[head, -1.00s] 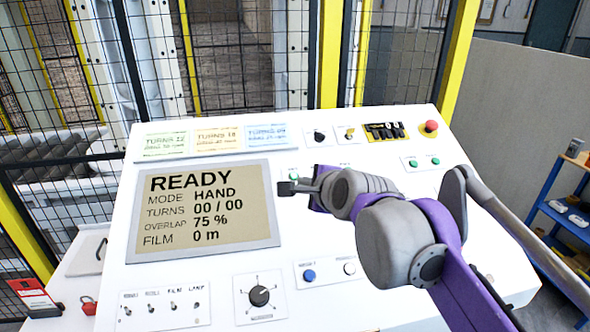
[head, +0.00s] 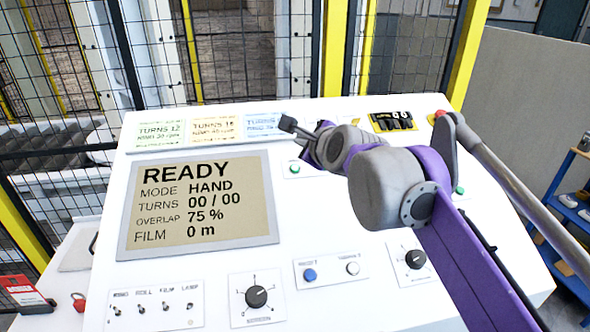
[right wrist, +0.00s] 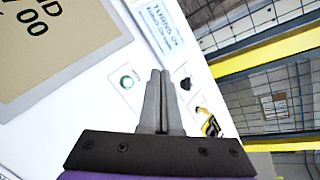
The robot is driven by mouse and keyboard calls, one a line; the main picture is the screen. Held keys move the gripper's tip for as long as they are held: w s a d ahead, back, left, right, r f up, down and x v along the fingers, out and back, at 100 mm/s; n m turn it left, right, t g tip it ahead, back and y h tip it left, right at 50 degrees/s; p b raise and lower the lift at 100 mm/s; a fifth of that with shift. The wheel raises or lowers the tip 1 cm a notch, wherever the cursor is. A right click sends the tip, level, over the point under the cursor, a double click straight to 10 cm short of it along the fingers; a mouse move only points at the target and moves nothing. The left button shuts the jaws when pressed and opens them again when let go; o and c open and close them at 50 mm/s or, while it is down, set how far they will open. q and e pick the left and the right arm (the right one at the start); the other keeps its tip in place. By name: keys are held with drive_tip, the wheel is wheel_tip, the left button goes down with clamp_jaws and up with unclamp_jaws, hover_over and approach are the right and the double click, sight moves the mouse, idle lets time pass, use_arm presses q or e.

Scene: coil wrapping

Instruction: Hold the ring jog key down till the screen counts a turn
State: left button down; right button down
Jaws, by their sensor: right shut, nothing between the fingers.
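The screen (head: 200,205) on the sloped white panel reads READY, mode HAND, turns 00 / 00, overlap 75 %, film 0 m. A blue button (head: 309,275) and a white button (head: 353,268) share a plate below it. A green button (head: 294,170) sits right of the screen and shows in the right wrist view (right wrist: 127,82). Key labels are too small to read, so I cannot tell which is the ring jog key. My right gripper (head: 287,123) is shut and empty, in front of the blue card; its fingertips (right wrist: 160,72) appear apart from the green button. My left gripper is out of view.
Several toggle switches (head: 153,311) and a rotary knob (head: 256,297) line the lower panel. Another knob (head: 414,259) is at right. A yellow-plated block (head: 393,121) is at the top. A mesh fence (head: 60,100) stands behind. My right arm covers the panel's upper right.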

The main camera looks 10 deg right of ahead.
sight(295, 168)
drive_tip(key=w+f+b, duration=0.1)
drive_tip(key=f, duration=0.1)
drive_tip(key=f+b, duration=0.1)
drive_tip(key=f, duration=0.1)
drive_tip(key=w+f+b, duration=0.1)
drive_tip(key=f+b, duration=0.1)
drive_tip(key=shift+w+f, duration=0.15)
drive_tip(key=shift+w, duration=0.15)
drive_tip(key=shift+w+f, duration=0.3)
drive_tip(key=shift+f, duration=0.15)
drive_tip(key=shift+f, duration=0.15)
idle(1.3)
drive_tip(key=shift+w+f, duration=0.15)
drive_tip(key=shift+f, duration=0.1)
